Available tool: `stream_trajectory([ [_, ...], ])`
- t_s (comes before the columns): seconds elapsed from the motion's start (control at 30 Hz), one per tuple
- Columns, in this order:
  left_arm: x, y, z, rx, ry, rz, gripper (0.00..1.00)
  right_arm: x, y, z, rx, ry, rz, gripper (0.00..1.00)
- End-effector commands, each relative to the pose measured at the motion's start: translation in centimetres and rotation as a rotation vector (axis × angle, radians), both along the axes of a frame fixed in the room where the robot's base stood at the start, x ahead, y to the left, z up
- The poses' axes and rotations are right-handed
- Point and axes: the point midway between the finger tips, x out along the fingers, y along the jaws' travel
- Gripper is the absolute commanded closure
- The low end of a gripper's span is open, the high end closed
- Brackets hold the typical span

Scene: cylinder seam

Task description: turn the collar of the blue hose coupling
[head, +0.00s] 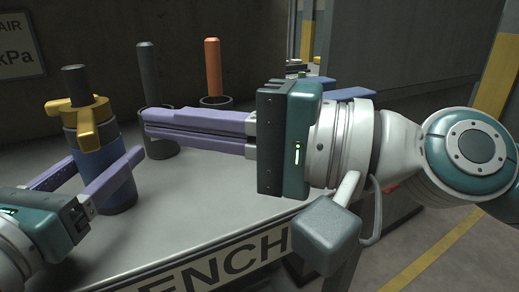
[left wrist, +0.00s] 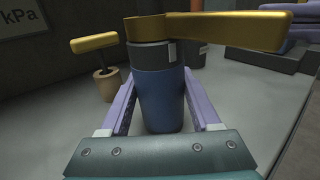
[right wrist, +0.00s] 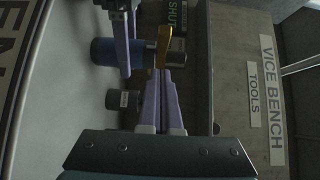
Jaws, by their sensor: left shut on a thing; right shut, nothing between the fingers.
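The blue hose coupling (head: 98,162) stands upright on the bench, with a yellow collar (head: 82,113) with arms around its dark top. My left gripper (head: 108,165) is shut on the blue body, below the collar. In the left wrist view the blue body (left wrist: 161,98) is between the two fingers, and a yellow collar arm (left wrist: 230,30) reaches right above it. My right gripper (head: 146,122) is shut and empty, its fingers pointing left toward the collar. In the right wrist view its tips (right wrist: 171,69) are close to the yellow collar (right wrist: 164,45); I cannot tell whether they touch.
Behind the coupling stand a dark holder (head: 160,149) with a dark rod (head: 148,73) and another holder with an orange rod (head: 212,68). A yellow T-handle (left wrist: 94,42) stands on a brown base in the left wrist view. The bench front (head: 230,262) is clear.

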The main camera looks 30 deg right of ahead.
Motion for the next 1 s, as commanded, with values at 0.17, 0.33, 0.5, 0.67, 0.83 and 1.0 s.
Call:
stream_trajectory([
  [0.17, 0.0, 0.0, 0.0, -0.001, 0.001, 0.000, 1.00, -3.2, -1.6, -0.2, 0.001, 0.008, -0.004, 1.00],
  [0.33, 0.0, 0.0, 0.0, -0.001, 0.001, 0.001, 1.00, -5.5, -2.5, 0.0, 0.006, 0.006, -0.006, 1.00],
  [0.5, 0.0, 0.1, 0.0, -0.001, 0.001, 0.001, 1.00, -7.5, -3.3, 0.0, 0.004, 0.003, -0.005, 1.00],
  [0.67, 0.0, 0.1, 0.0, -0.001, 0.001, 0.002, 1.00, -8.7, -3.7, 0.1, 0.004, 0.001, -0.004, 1.00],
  [0.83, 0.0, 0.1, 0.0, 0.000, 0.001, 0.002, 1.00, -9.2, -4.0, 0.1, 0.001, -0.002, -0.004, 1.00],
  [1.0, 0.0, 0.1, 0.0, 0.000, 0.001, 0.002, 1.00, -9.2, -4.0, 0.1, 0.000, -0.003, -0.003, 1.00],
])
